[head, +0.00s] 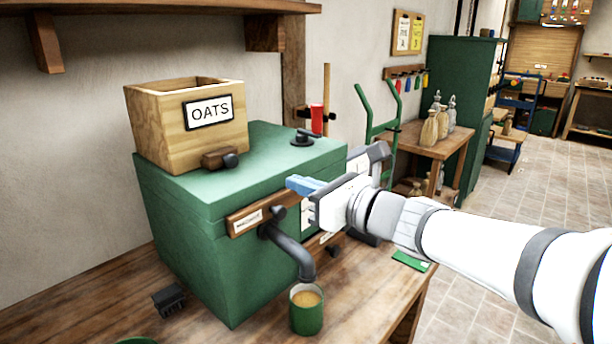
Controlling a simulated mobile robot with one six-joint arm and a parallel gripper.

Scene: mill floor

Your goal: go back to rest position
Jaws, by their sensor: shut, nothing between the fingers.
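My gripper (300,184) is shut and empty. Its blue fingers point left, in front of the upper front of the green machine (192,232). I cannot tell whether they touch it. My white arm reaches in from the right edge and hides part of the machine's front right side. A wooden bin labelled OATS (160,130) sits on top of the machine. A dark spout (294,255) curves down from the front over a green cup (306,316), which stands upright with tan contents.
The machine stands on a wooden bench (70,300). A small black block (168,299) and a green card (411,260) lie on it. A green hand truck (370,120) and a side table (440,146) with several bottles stand behind. Tiled floor (550,200) is open at right.

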